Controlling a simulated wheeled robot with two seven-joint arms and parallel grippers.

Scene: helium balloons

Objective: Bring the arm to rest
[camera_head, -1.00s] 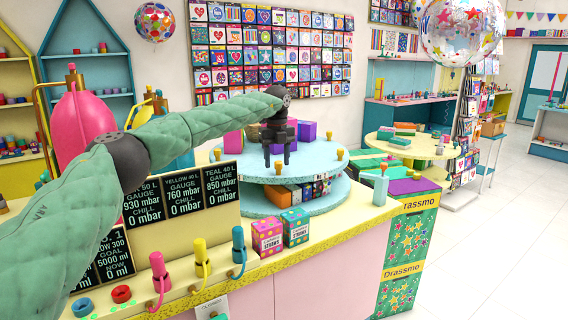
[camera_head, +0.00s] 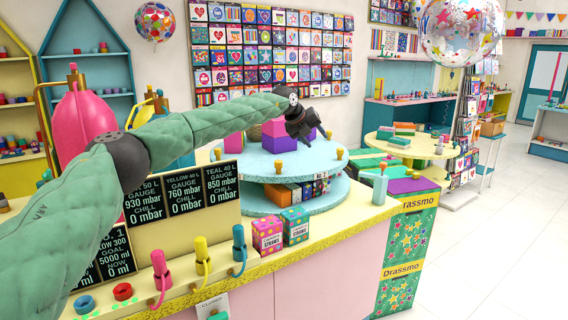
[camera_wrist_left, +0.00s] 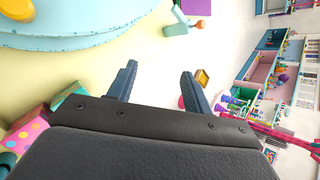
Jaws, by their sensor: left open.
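My left arm, in a green padded sleeve, comes in from the left in the head view. Its black gripper (camera_head: 306,133) is over the right part of the round light-blue tiered stand (camera_head: 262,170), tilted down to the right. In the left wrist view the two dark fingers (camera_wrist_left: 159,88) are spread apart with nothing between them. Behind them lie the pale yellow counter and, farther off, the floor. My right gripper is in neither view.
Purple and pink boxes (camera_head: 279,142) stand on the stand's top tier behind my gripper. Two spotted straw boxes (camera_head: 267,236) stand on the counter. Pink, yellow and teal nozzles (camera_head: 202,256) line its front edge. Open floor (camera_head: 480,250) lies to the right.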

